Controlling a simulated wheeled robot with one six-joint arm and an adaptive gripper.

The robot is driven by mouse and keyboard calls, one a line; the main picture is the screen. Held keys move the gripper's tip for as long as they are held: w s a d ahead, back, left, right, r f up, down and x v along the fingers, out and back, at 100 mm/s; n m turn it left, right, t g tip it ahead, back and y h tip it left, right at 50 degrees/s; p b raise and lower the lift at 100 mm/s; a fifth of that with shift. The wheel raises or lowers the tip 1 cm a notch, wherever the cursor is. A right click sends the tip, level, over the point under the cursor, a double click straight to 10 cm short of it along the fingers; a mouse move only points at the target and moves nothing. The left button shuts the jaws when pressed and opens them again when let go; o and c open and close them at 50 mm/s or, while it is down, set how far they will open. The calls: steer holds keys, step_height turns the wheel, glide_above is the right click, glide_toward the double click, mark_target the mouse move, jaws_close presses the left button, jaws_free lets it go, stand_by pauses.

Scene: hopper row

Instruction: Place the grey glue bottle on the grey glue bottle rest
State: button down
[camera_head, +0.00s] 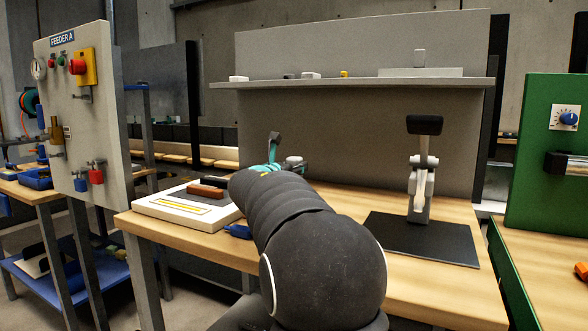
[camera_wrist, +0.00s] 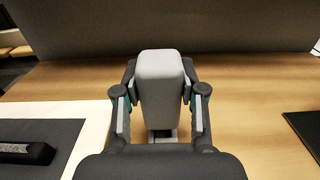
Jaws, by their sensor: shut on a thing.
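My gripper (camera_wrist: 160,98) is shut on the grey glue bottle (camera_wrist: 160,75), a pale grey, rounded block shape, seen between the two fingers in the wrist view. A small grey piece (camera_wrist: 162,136) shows below the bottle at the wooden table. I cannot tell whether it is the grey glue bottle rest or the bottle's lower part, nor whether the bottle touches the table. In the head view my gripper (camera_head: 282,162) is beyond my arm, over the back of the table, and my arm hides most of what it holds.
A grey back panel (camera_head: 350,130) with a shelf (camera_head: 375,82) rises behind. Bare wood (camera_wrist: 235,100) lies right of the bottle.

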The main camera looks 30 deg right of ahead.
steer(key=shift+f+b, duration=0.35)
steer(key=shift+f, duration=0.25)
steer(key=c, duration=0.7)
jaws_free()
steer(key=shift+f, duration=0.2)
steer(key=shift+r, duration=0.4)
steer(key=v, duration=0.8)
steer(key=r+v, duration=0.1)
steer(key=v, duration=0.3)
